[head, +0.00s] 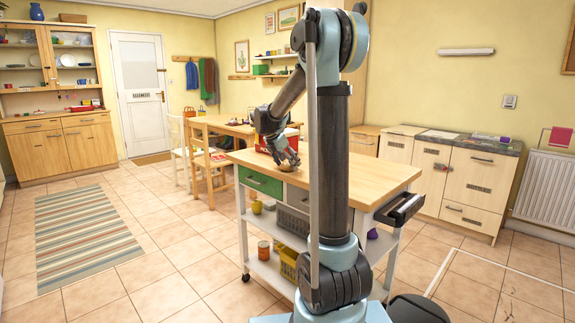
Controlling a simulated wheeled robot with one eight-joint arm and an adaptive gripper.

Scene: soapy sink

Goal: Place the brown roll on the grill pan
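My gripper (288,158) points down over the near left part of the wooden-topped cart. A small brown, rounded thing (289,168) shows at its fingertips, low on the cart top; it may be the brown roll, but it is too small to be sure. I cannot tell whether the fingers touch it or are closed around it. I cannot make out a grill pan; my arm hides part of the cart top.
A red object (266,144) stands behind my gripper. A table (228,126) with chairs is beyond. A striped rug (85,235) lies on open floor at left.

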